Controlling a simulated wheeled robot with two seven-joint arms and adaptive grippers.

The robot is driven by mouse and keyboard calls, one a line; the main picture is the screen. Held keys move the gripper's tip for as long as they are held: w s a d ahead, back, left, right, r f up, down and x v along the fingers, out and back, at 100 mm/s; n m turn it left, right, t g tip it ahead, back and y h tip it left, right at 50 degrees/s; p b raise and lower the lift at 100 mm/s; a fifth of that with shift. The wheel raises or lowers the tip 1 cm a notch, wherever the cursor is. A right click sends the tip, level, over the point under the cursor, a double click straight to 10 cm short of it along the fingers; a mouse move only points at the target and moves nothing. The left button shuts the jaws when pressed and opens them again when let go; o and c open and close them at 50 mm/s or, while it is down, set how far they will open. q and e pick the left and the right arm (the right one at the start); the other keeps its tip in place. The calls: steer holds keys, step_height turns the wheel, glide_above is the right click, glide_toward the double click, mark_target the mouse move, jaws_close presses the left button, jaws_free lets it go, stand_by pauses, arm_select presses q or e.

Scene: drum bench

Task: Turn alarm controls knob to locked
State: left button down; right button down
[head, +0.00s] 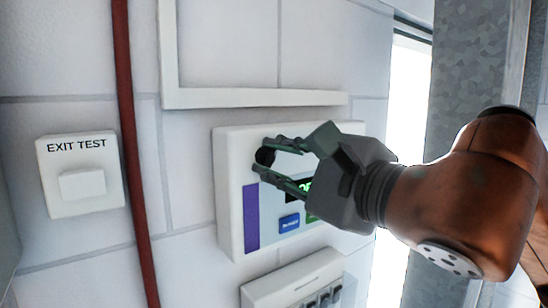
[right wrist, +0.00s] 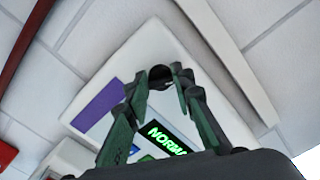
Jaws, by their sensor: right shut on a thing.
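The alarm controls panel (head: 229,200) is a white box on the wall with a purple strip, a blue button and a small display. Its round black knob (head: 264,157) is near the top left of the panel. My right gripper (head: 271,155) reaches in from the right and is shut on the knob, one finger on each side. In the right wrist view the knob (right wrist: 160,76) shows between the fingertips. The display (right wrist: 168,138) there shows green letters beginning "NORMA", the rest hidden by a finger. My gripper hides part of the panel. My left gripper is not in view.
A white EXIT TEST plate (head: 80,176) is on the wall at left. A red vertical pipe (head: 131,130) runs beside the panel. A white frame (head: 250,97) is just above, and a white box with switches (head: 296,281) just below. A grey metal post (head: 455,75) stands at right.

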steer(key=n+p, duration=0.1)
steer(key=n, duration=0.4)
steer(key=shift+n, duration=0.3)
stand_by(0.4)
steer(key=c, duration=1.7)
jaws_free()
steer(key=shift+f, duration=0.1)
steer(key=v, duration=1.2)
steer(key=shift+a, duration=0.15)
